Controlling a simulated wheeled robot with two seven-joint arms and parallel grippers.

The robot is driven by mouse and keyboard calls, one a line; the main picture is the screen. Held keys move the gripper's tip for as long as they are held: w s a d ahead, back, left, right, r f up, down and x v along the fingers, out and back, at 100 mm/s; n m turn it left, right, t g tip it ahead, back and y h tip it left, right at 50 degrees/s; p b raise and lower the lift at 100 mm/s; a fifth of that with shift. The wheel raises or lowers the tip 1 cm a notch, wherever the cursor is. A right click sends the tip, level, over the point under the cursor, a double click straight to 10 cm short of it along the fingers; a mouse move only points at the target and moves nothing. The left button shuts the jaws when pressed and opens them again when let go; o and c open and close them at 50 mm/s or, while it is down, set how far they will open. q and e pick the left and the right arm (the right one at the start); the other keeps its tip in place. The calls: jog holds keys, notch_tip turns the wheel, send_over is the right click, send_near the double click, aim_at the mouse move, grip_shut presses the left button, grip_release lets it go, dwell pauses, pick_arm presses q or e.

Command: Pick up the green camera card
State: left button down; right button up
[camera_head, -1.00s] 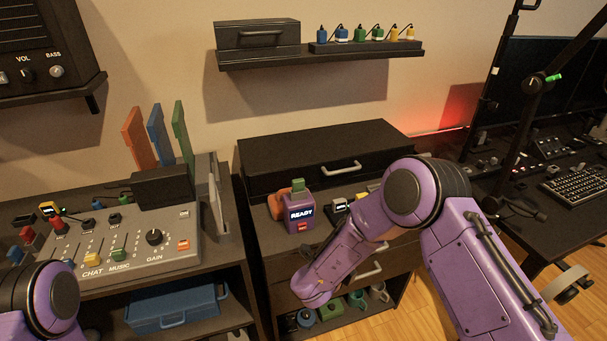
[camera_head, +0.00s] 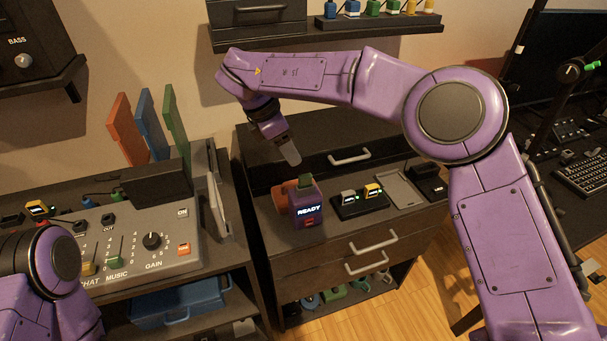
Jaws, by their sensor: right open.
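A small dark green block, seemingly the green camera card (camera_head: 305,181), stands upright in the top of a purple device (camera_head: 307,210) whose screen reads READY. The device sits on the cabinet top, with an orange-brown piece beside it. My right gripper (camera_head: 290,158) hangs above and slightly behind or left of the card, pointing down. It is open, with nothing seen in it and a gap between it and the card. My left arm shows at the lower left; its gripper is out of view.
A black dock (camera_head: 358,203) with grey and yellow pieces stands right of the device, then a grey tray (camera_head: 401,190). A black case (camera_head: 330,140) lies behind. At left are a mixer panel (camera_head: 150,255) and upright orange, blue and green panels (camera_head: 174,115).

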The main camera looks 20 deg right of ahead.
aim_at(305, 175)
jog(key=x, duration=0.3)
jog(key=p+x, duration=0.1)
jog(key=x, duration=0.2)
jog(key=p+x, duration=0.1)
jog(key=x, duration=0.2)
jog(key=shift+s+d+f, duration=0.1)
jog(key=shift+s, duration=0.2)
jog(key=shift+d+f, duration=0.15)
jog(key=shift+f, duration=0.2)
grip_shut()
